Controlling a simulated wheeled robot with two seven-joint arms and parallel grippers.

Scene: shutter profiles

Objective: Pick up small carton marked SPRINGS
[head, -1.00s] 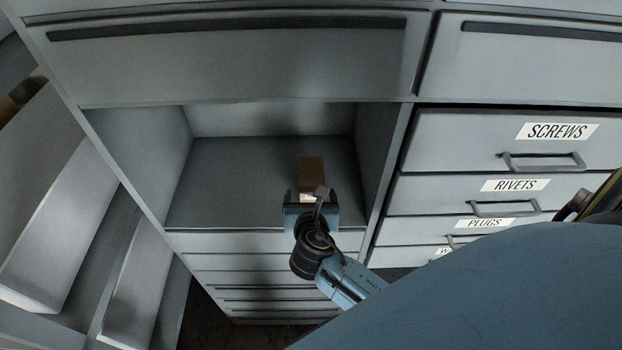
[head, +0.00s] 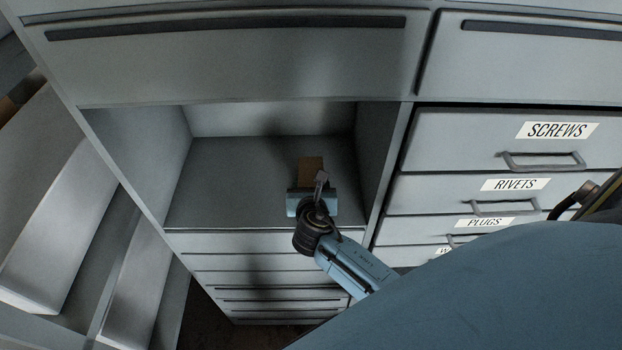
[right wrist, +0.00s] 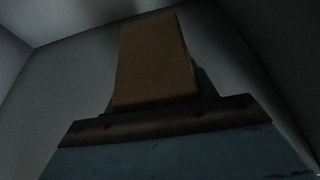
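A small brown carton (head: 311,168) stands in the open compartment, near its right side. No SPRINGS marking can be read on it. My right gripper (head: 314,192) is directly in front of the carton and hides its lower front. In the right wrist view the carton (right wrist: 152,62) rises from between the fingers. A dark sliver of finger shows close beside its right side. The picture is dark, and I cannot tell whether the fingers press on the carton. My left gripper is not in view.
The compartment floor (head: 230,190) is bare to the left of the carton. A compartment wall (head: 378,145) stands close on the right. Shut drawers marked SCREWS (head: 500,140), RIVETS (head: 440,190) and PLUGS (head: 415,229) lie beyond it. A wide drawer front (head: 230,70) is above.

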